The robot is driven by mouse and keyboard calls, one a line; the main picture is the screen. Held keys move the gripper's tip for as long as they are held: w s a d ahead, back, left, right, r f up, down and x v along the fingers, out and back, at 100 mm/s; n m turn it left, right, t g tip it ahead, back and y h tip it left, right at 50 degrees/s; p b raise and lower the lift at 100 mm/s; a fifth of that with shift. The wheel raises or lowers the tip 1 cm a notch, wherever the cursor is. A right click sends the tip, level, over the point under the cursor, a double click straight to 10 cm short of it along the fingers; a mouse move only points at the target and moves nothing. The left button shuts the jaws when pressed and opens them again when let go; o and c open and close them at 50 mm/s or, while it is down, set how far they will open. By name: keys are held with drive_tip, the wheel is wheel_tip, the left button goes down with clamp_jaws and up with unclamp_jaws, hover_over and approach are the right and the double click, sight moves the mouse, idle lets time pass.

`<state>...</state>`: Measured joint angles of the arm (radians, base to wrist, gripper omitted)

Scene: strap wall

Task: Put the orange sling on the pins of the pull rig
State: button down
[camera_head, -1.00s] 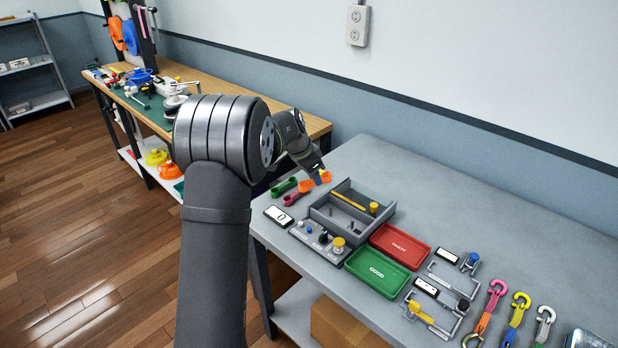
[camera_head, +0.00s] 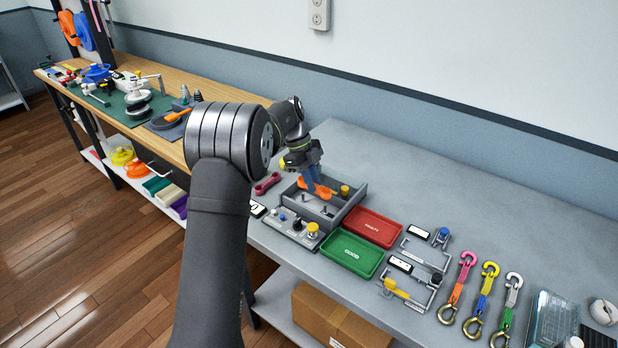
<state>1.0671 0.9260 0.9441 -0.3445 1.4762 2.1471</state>
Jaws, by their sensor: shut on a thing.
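My gripper (camera_head: 313,179) is shut on the orange sling (camera_head: 325,192) and holds it over the pull rig (camera_head: 352,205), a grey open-topped box. The sling appears above the box floor; whether it touches a pin cannot be told. A small pin (camera_head: 325,210) shows inside the box, near its front. The sling and gripper hide much of the back left of the box. A yellow knob (camera_head: 345,189) stands at the box's right end.
A pink sling (camera_head: 268,183) lies left of the rig. A control panel (camera_head: 292,229) stands in front. Red (camera_head: 372,226) and green (camera_head: 352,253) trays lie to the right. Hooked straps (camera_head: 485,295) are further right. The table behind the rig is clear.

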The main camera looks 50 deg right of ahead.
drive_tip(key=shift+f, duration=2.95)
drive_tip(key=shift+f, duration=0.2)
drive_tip(key=c, duration=1)
unclamp_jaws()
drive_tip(key=shift+o, duration=0.3)
drive_tip(key=shift+r, duration=3.05)
drive_tip(key=shift+c, duration=0.5)
